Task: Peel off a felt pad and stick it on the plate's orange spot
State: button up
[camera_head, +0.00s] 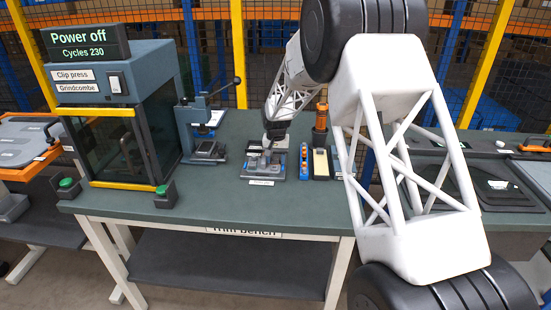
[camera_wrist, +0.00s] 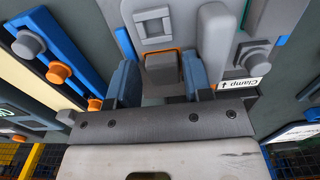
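My gripper (camera_wrist: 163,82) points down over the clamp fixture (camera_head: 265,170). Its two blue-grey fingers are apart in the wrist view. Between them is a small dark grey block, probably a felt pad (camera_wrist: 163,69), with narrow gaps at its sides. An orange edge, seemingly the orange spot (camera_wrist: 181,54), shows around the block. The block appears to lie over the spot; exact contact is hidden. A cream sheet in a dark tray (camera_head: 320,163) stands right of the fixture, and also shows in the wrist view (camera_wrist: 25,72).
A blue strip with orange and grey knobs (camera_wrist: 60,73) lies between fixture and tray. An orange-topped bottle (camera_head: 321,118) stands behind. A hand press (camera_head: 205,135) and the clip press (camera_head: 115,120), reading "Power off", are left. The front of the bench (camera_head: 240,207) is clear.

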jog(key=shift+a+r, duration=0.15)
jog(key=shift+a, duration=0.1)
jog(key=shift+r, duration=0.75)
notch_tip(320, 180, up, 5)
jog(key=shift+r, duration=0.15)
jog(key=s+d+r, duration=0.1)
jog(key=d+r, duration=0.4)
jog(key=d, duration=0.8)
jog(key=d+r, duration=0.5)
jog(key=d, duration=0.7)
jog(key=shift+s+d, duration=0.4)
jog(key=shift+s+r, duration=0.1)
